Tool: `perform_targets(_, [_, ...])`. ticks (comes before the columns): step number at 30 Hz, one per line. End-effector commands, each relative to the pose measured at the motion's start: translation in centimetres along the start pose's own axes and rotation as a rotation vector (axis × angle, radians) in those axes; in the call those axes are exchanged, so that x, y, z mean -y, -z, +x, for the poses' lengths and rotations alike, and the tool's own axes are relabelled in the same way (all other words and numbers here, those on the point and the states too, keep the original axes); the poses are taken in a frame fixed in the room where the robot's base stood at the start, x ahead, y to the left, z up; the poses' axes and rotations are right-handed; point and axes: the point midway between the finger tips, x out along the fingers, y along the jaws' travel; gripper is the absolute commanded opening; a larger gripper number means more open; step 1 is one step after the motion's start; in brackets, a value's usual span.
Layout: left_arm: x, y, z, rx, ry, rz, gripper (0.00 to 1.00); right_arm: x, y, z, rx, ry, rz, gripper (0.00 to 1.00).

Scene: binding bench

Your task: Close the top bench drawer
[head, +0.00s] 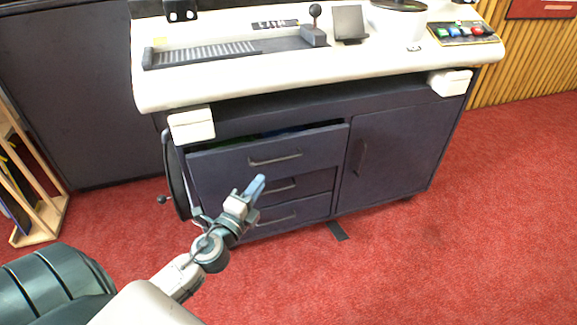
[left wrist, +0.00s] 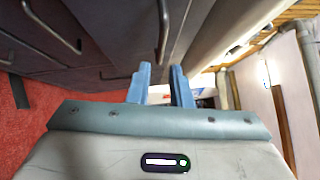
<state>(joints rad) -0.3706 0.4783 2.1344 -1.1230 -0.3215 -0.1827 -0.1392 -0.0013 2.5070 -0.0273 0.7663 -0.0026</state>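The top bench drawer (head: 225,160) is dark and stands partly open in the head view. Its front is forward of the drawers below, and a dark gap with something green and blue shows over its top edge. Its grey bar handle (head: 275,160) is also in the left wrist view (left wrist: 163,32), beyond the fingertips. My left gripper (head: 258,186) is in front of the drawers, just below and left of that handle in the head view. Its blue fingers (left wrist: 161,72) are apart with nothing between them. Contact with the drawer front cannot be told. My right gripper is not in view.
Two lower drawers (head: 290,212) look shut. A cupboard door (head: 393,150) is at the right. The white worktop (head: 300,70) overhangs the drawers. A wooden rack (head: 42,215) stands at the left. The red floor (head: 470,220) is clear at the right.

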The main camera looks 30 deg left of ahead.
Motion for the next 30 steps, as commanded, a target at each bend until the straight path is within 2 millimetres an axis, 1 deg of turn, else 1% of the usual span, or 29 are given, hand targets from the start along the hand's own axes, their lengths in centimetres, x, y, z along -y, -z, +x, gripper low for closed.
perform_targets(1, [0.4, -0.1, 0.8, 0.002, 0.003, -0.003, 0.19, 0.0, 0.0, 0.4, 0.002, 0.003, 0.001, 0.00])
perform_targets(3, [0.5, 0.0, 1.9, 0.001, 0.004, -0.006, 0.19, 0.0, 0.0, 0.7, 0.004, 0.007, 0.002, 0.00])
perform_targets(9, [0.5, 0.0, 5.6, 0.001, 0.002, -0.006, 0.19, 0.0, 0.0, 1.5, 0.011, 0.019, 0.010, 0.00])
perform_targets(15, [0.4, 0.1, 8.5, -0.002, 0.002, -0.007, 0.19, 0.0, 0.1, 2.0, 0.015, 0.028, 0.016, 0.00])
perform_targets(21, [0.2, 0.1, 9.7, -0.002, 0.001, -0.007, 0.19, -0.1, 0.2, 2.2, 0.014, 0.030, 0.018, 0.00])
perform_targets(29, [0.1, 0.1, 9.8, -0.003, 0.001, -0.006, 0.19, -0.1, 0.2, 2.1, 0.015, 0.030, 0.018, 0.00])
perform_targets(30, [0.1, 0.1, 9.8, -0.003, 0.001, -0.006, 0.15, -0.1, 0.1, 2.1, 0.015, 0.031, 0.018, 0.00])
